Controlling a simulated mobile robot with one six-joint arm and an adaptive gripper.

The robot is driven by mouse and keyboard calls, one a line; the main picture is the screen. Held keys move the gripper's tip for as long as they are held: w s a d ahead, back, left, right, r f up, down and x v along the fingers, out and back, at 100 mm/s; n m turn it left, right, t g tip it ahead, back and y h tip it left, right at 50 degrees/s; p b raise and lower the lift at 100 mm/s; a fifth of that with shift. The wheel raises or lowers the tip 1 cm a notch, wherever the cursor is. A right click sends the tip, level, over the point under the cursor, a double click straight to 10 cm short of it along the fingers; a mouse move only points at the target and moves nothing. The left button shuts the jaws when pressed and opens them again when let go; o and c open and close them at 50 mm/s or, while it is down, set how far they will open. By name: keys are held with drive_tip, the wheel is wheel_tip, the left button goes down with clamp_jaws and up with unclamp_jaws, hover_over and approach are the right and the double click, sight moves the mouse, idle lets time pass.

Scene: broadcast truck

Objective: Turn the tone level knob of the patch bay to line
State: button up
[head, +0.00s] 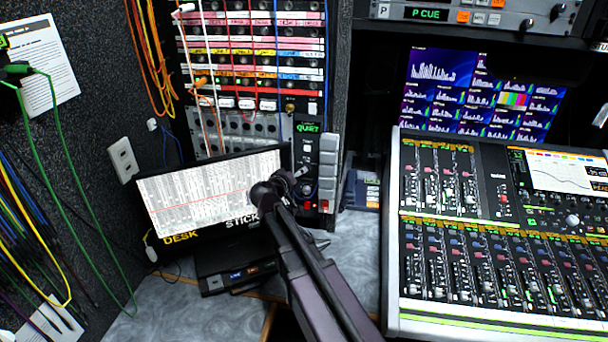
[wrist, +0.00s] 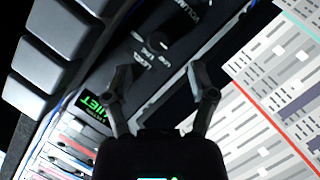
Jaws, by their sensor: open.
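The patch bay (head: 250,50) fills the rack at the upper left in the head view. A dark control strip with a green QUIET display (head: 307,127) stands at its lower right. In the wrist view, a small black knob (wrist: 158,43) sits on this strip (wrist: 135,88) beyond the fingertips, with small white labels around it. Its pointer direction is too dark to tell. My gripper (head: 300,174) is in front of the strip. In the wrist view my gripper (wrist: 160,78) is open, with its fingers apart, empty and short of the knob.
Grey block keys (head: 327,170) run beside the strip, also in the wrist view (wrist: 45,70). A monitor (head: 210,190) stands close left of my arm. Patch cords hang at the left. A mixing console (head: 393,250) is at the right. Some counter (head: 355,250) is bare.

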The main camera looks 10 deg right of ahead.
drive_tip(key=shift+b+x, duration=0.65)
drive_tip(key=shift+x, duration=2.25)
clamp_jaws()
drive_tip(key=shift+a, duration=0.1)
